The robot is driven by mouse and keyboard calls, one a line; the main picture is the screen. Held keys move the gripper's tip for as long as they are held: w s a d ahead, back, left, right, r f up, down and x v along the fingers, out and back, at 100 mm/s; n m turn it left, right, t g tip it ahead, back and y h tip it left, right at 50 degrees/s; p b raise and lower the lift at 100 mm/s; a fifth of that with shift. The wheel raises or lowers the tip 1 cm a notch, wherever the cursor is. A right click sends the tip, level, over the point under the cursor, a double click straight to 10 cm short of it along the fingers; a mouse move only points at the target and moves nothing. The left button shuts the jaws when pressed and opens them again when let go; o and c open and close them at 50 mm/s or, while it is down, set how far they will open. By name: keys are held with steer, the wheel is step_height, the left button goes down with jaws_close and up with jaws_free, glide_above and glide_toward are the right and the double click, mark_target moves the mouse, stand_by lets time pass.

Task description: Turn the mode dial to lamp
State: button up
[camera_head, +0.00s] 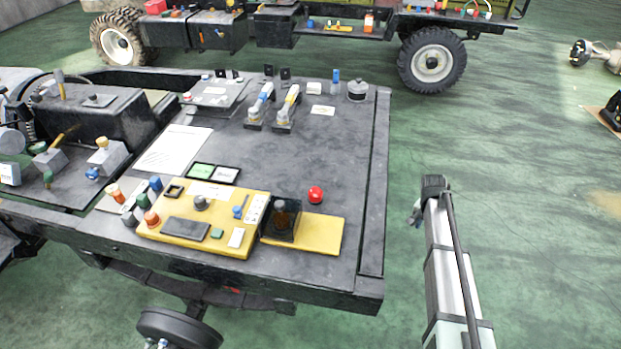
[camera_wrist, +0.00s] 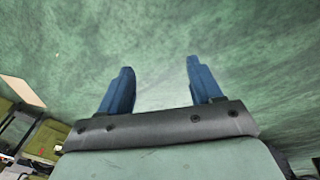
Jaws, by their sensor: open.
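A yellow control panel (camera_head: 165,238) lies on the near part of the dark chassis deck. A dark round knob (camera_head: 201,202) on it looks like the mode dial; its pointer direction and any lamp label are too small to read. My gripper (camera_wrist: 160,66) shows in the wrist view with two blue fingers spread apart and nothing between them, over green floor. In the head view my arm rises at the right, and its end (camera_head: 416,213) is off the deck's right edge, well apart from the panel.
Blue and yellow levers stand farther back. Open floor lies right of the deck.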

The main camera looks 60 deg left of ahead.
steer(key=s+a+r+t+y, duration=0.1)
steer(key=s+a+r, duration=0.1)
steer(key=a+r, duration=1)
steer(key=s+a+r+y, duration=0.1)
steer(key=s+a+r, duration=0.25)
steer(key=a, duration=0.35)
steer(key=s+a+r, duration=0.3)
steer(key=a+r, duration=0.1)
steer(key=a, duration=0.3)
step_height(320, 180, up, 7)
steer(key=n+g, duration=0.3)
steer(key=n, duration=0.4)
glide_above(198, 199)
steer(key=shift+h, duration=0.3)
step_height(198, 199, down, 13)
steer(key=shift+d, duration=0.1)
steer(key=shift+c, duration=0.3)
